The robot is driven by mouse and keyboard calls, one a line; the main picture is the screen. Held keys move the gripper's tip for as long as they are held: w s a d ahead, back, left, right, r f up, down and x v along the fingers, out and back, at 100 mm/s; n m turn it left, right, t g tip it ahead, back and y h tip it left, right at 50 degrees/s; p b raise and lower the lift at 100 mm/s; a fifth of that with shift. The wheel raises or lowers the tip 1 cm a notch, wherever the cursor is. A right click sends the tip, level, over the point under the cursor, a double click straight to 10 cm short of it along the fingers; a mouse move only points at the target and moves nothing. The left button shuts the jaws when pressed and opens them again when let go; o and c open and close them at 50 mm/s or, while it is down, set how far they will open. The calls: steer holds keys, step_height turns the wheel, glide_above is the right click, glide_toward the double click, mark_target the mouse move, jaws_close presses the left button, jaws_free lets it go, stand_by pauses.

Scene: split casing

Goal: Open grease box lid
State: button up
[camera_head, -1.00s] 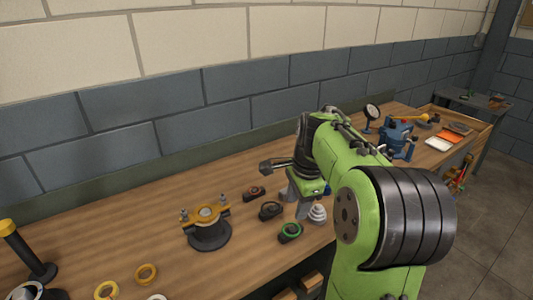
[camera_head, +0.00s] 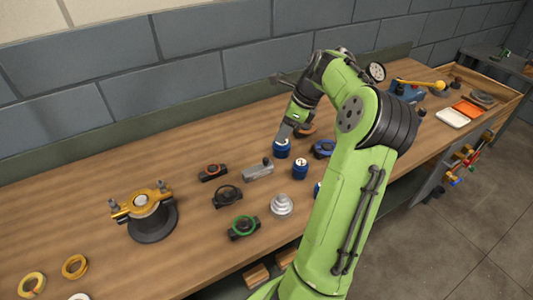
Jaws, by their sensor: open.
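I cannot tell for sure which thing is the grease box. A small grey metal box (camera_head: 257,173) with a dark knob on its right end lies mid-bench, and it may be the one. My gripper (camera_head: 285,133) points down, right of and behind that box, near a blue cylinder (camera_head: 281,149). Its fingers are small in the picture; it is open, and nothing shows held. I cannot tell whether it touches the blue cylinder. A second blue cylinder (camera_head: 300,169) stands right of the grey box, apart from it.
Black bearing blocks (camera_head: 227,196) and a silver stepped cone (camera_head: 281,205) stand near the grey box. A split casing with a yellow top (camera_head: 145,204) stands left. Yellow rings (camera_head: 75,266) lie front left. White (camera_head: 453,118) and orange trays lie far right. The left rear bench is clear.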

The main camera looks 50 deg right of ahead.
mark_target(266, 159)
steer(key=b+x, duration=0.3)
steer(key=x, duration=1)
steer(key=shift+d+f, duration=0.1)
steer(key=shift+f, duration=0.15)
jaws_close()
